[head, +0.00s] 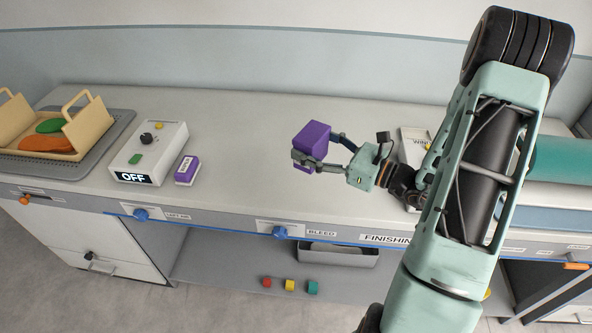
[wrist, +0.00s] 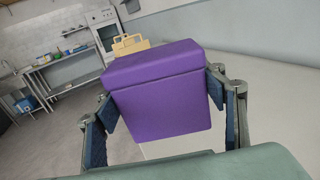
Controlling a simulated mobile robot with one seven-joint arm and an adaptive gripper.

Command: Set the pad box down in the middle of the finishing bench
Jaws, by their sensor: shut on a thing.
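The pad box (head: 312,138) is a plain purple block. My gripper (head: 318,152) is shut on it, with one finger on each side. In the head view they are over the middle stretch of the pale finishing bench (head: 250,125). The box seems to be held above the top, but the gap under it is hard to judge. In the wrist view the pad box (wrist: 160,95) fills the centre, slightly tilted, between the blue-padded fingers (wrist: 165,110). Its underside is hidden.
A control box marked OFF (head: 150,150) and a small purple-and-white block (head: 187,170) stand to the left. A grey tray (head: 110,135) holds a beige carrier (head: 92,125) with green and orange pieces. The bench between the small block and my gripper is clear.

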